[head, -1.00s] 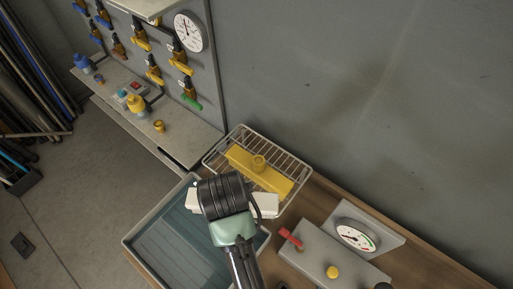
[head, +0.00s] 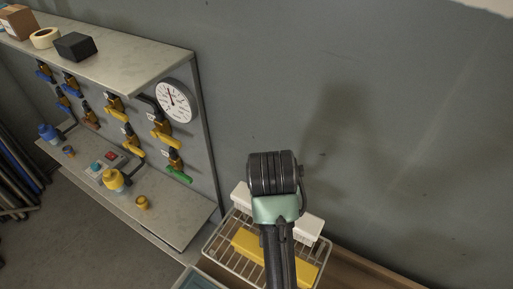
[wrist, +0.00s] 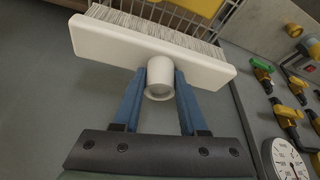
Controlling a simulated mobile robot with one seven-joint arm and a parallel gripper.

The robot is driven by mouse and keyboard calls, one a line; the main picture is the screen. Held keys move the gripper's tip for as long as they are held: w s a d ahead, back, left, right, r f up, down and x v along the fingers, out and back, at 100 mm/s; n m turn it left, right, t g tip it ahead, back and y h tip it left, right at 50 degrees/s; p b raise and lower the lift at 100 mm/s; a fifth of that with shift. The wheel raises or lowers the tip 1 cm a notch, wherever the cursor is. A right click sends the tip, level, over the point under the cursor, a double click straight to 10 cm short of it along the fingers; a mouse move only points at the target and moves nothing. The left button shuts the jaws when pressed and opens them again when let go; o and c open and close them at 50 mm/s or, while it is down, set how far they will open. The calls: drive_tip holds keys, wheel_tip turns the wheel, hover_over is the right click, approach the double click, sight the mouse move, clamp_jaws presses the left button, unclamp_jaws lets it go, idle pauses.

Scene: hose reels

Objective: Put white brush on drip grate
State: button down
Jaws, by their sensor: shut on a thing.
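The white brush (wrist: 110,40) fills the upper part of the wrist view, its pale bristles facing the top of the picture. My gripper (wrist: 160,80) is shut on its round white socket, with a blue finger on each side. In the head view the brush (head: 308,228) shows on both sides of my wrist, which hides its middle. The wire drip grate (head: 217,245) lies below it, and a bit of it shows in the wrist view (wrist: 233,22). I cannot tell whether the brush is clear of the grate's rear edge. My gripper's fingers are hidden in the head view.
A yellow brush (head: 308,272) lies across the grate. A tray (head: 197,279) is at the bottom edge. The valve panel with a gauge (head: 175,101) and a shelf (head: 125,62) stands left. The grey wall is close behind the grate.

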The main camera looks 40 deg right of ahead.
wheel_tip(320, 180, down, 10)
drive_tip(key=shift+s+f+p, duration=0.15)
drive_tip(key=shift+p, duration=0.95)
drive_tip(key=shift+f, duration=0.1)
drive_tip(key=shift+c, duration=2.2)
unclamp_jaws()
drive_tip(key=b+v, duration=0.1)
drive_tip(key=v, duration=1.1)
